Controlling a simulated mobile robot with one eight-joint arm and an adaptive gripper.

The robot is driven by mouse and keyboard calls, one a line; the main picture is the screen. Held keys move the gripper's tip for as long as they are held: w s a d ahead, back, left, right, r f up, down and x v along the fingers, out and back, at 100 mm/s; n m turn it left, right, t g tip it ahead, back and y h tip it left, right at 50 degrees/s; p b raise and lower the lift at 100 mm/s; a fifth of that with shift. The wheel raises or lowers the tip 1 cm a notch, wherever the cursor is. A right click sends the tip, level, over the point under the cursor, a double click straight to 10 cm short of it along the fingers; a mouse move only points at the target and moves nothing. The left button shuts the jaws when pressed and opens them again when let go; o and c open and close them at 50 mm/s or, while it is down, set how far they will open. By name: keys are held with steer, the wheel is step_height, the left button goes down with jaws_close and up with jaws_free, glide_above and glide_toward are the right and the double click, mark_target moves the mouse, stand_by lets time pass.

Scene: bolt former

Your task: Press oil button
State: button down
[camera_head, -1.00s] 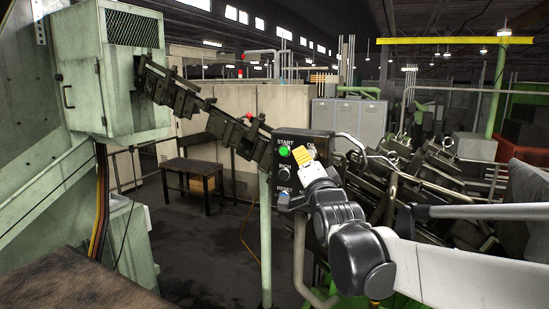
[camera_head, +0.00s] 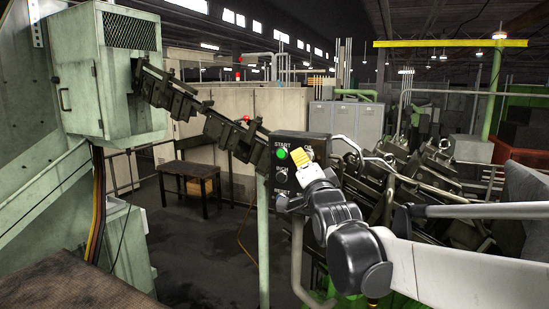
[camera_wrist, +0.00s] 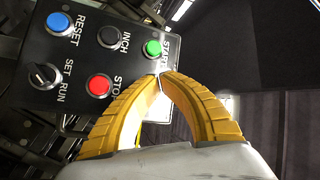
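A dark control panel (camera_head: 293,140) stands on a pale green post in the head view. In the wrist view it carries a green START button (camera_wrist: 152,47), a black INCH button (camera_wrist: 110,37), a blue RESET button (camera_wrist: 59,23), a red button (camera_wrist: 98,86) with a partly hidden label starting "STO", and a SET/RUN knob (camera_wrist: 45,76). The tips cover the panel edge near the START label; contact cannot be told. My gripper (camera_head: 301,157) also shows before the panel.
A chain-like conveyor (camera_head: 200,110) slopes from the pale green machine (camera_head: 125,80) down behind the panel. Metal machinery (camera_head: 440,180) crowds the right. A small dark table (camera_head: 187,170) stands at left. Open floor (camera_head: 200,250) lies left of the post.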

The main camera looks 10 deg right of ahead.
steer(key=shift+w+d, duration=0.1)
steer(key=shift+w, duration=0.05)
stand_by(0.5)
steer(key=shift+w+d, duration=0.15)
steer(key=shift+w, duration=0.1)
steer(key=shift+w+d, duration=0.25)
steer(key=shift+w, duration=0.1)
stand_by(0.8)
steer(key=shift+s+a, duration=0.5)
steer(key=shift+s, duration=0.25)
steer(key=shift+s+a, duration=0.75)
steer(key=shift+s, duration=0.25)
steer(key=shift+s+a, duration=0.7)
steer(key=shift+s, duration=0.3)
